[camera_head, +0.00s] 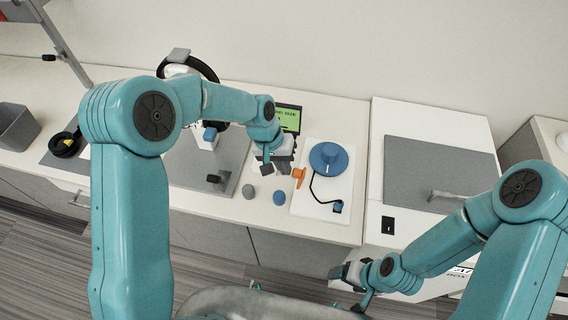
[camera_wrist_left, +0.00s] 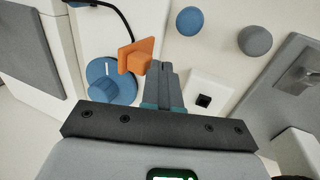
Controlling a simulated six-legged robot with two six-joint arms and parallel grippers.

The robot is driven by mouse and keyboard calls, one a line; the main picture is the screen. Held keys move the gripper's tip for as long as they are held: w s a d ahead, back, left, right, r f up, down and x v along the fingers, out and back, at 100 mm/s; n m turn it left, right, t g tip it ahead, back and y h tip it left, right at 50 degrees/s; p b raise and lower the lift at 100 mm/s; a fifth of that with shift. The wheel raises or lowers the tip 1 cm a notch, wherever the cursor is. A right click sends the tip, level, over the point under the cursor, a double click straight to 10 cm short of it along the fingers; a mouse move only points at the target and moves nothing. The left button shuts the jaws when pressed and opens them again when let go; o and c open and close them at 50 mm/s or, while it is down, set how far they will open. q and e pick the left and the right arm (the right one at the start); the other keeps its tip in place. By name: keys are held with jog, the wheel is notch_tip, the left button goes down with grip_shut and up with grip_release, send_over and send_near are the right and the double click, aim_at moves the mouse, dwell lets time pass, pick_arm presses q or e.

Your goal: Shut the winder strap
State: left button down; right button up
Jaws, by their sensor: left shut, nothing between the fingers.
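The winder is a blue round disc (camera_head: 328,158) with a knob, on a white board (camera_head: 306,208); it also shows in the wrist view (camera_wrist_left: 108,82). An orange strap piece (camera_head: 299,174) sits at the disc's left edge; in the wrist view the orange piece (camera_wrist_left: 137,56) stands up beside the disc. My left gripper (camera_head: 273,163) is just left of the orange piece. In the wrist view its fingers (camera_wrist_left: 162,70) are together and empty, their tips close to the orange piece; contact cannot be told. My right gripper (camera_head: 350,280) hangs in front of the counter, away from the winder.
A black cable (camera_head: 314,192) runs from the winder to a small blue plug (camera_head: 337,206). A grey knob (camera_head: 249,191) and a blue knob (camera_head: 279,198) lie left of the board. A green-screened display (camera_head: 288,119) stands behind. A white cabinet with a grey lid (camera_head: 440,165) is at right.

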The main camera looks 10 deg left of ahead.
aim_at(305, 172)
pick_arm(q)
jog(key=shift+d+r+y, duration=0.1)
jog(key=shift+d+y, duration=0.2)
jog(key=shift+y, duration=0.1)
jog(key=shift+d+r+y, duration=0.15)
jog(key=shift+d+y, duration=0.6)
jog(key=shift+y, duration=0.05)
jog(key=shift+w+d+y+b, duration=0.1)
jog(key=shift+d+y+b, duration=0.9)
jog(key=shift+d+y, duration=0.1)
jog(key=d+y, duration=0.1)
jog(key=d+y+b, duration=0.1)
jog(key=shift+f+y, duration=0.2)
jog(key=shift+y, duration=0.2)
jog(key=shift+d+f+b, duration=0.1)
jog(key=shift+d+b, duration=0.35)
jog(key=shift+b, duration=0.15)
jog(key=shift+d, duration=0.2)
jog(key=shift+a, duration=0.1)
